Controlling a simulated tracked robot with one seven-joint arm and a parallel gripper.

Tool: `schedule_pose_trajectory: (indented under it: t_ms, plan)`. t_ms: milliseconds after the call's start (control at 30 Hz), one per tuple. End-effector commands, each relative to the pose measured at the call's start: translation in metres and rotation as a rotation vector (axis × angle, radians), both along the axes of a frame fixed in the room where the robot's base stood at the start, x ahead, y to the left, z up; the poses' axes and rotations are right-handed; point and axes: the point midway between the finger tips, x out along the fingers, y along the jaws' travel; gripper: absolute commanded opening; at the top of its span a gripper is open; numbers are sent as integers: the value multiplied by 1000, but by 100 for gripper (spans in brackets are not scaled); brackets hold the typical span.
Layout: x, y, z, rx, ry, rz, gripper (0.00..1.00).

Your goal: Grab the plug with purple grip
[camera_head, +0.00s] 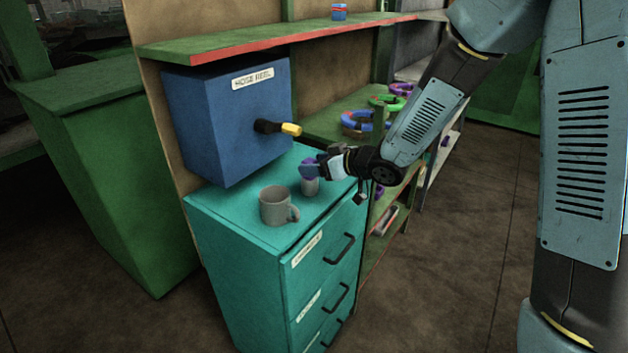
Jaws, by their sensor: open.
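The plug with the purple grip (309,168) stands on the teal drawer cabinet, right of the grey mug. Its purple top shows, with a grey body (310,187) below it. My gripper (312,170) comes in from the right, just above the cabinet top, with its fingers at the purple grip. The gripper is open. The fingers partly hide the plug, and I cannot tell whether they touch it.
A grey mug (276,206) stands on the cabinet (235,226) close left of the plug. A blue hose reel box (225,125) with a yellow-tipped handle (290,129) overhangs the cabinet behind. A green shelf (250,43) runs above. Coloured rings (355,124) lie at the back right.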

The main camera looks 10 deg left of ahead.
Motion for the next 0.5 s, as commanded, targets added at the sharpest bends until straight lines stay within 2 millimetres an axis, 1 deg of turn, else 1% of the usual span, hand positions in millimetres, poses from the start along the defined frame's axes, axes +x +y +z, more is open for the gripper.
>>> schedule_pose_trajectory:
  t_ms: [133,300,400,500]
  plan:
    - [6,12,-8,0,2,1,66]
    - [15,31,-18,-1,1,1,66]
    - [19,37,-21,-1,0,0,66]
    - [20,38,-21,0,-1,-2,66]
